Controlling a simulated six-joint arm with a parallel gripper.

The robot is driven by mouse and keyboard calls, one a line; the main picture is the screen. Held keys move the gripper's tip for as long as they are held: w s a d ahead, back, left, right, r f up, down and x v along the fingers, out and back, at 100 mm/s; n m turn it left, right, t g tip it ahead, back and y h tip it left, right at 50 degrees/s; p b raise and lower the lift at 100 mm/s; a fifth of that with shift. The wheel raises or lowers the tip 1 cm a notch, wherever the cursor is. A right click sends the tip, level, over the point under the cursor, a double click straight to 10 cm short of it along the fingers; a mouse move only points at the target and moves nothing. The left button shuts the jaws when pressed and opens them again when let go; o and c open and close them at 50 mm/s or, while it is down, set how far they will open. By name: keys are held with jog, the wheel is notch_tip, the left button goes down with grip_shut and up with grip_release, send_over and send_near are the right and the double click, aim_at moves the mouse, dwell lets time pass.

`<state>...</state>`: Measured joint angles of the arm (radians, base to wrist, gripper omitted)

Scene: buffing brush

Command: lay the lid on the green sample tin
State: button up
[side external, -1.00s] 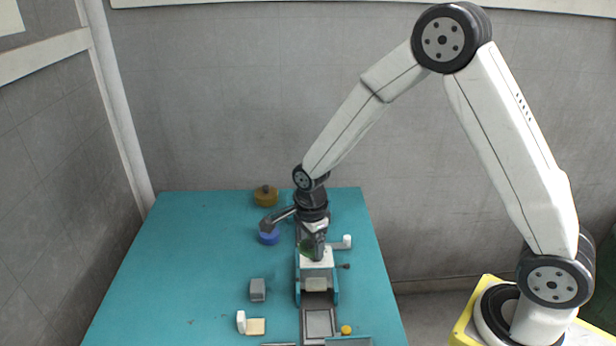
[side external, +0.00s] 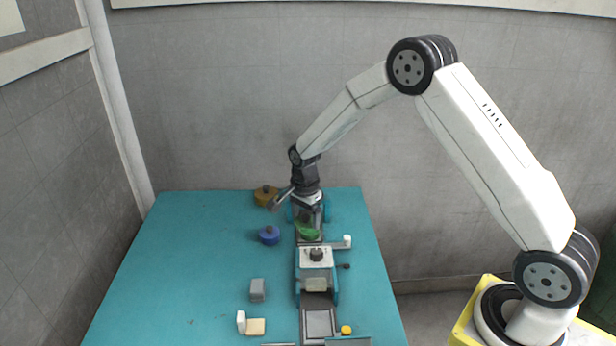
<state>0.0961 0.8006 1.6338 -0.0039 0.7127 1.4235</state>
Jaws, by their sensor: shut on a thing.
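The green sample tin (side external: 308,231) is near the back of the bench, on the dark rail, partly covered by my gripper. My gripper (side external: 307,216) points down directly over this green shape. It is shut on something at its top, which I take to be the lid. The held piece is small and mostly hidden by the fingers. I cannot tell the lid's edge from the tin, or whether the two touch.
A blue knobbed tin (side external: 269,236) and a brown one (side external: 265,197) stand to the left. A white-topped fixture (side external: 316,258) with a dark knob and side handle stands in front. A grey block (side external: 258,290) is at front left. The teal bench (side external: 190,260) is clear at left.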

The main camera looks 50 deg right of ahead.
jog(key=w+d+f+n, duration=0.1)
jog(key=w+d+n, duration=0.1)
jog(key=d, duration=0.3)
jog(key=shift+w+d+f, duration=0.2)
jog(key=shift+w+d, duration=0.2)
jog(key=shift+w, duration=0.45)
jog(key=shift+f, duration=0.15)
jog(key=shift+f, duration=2.85)
jog(key=shift+f, duration=0.3)
dwell(0.4)
jog(key=o, duration=1)
jog(key=shift+r, duration=0.1)
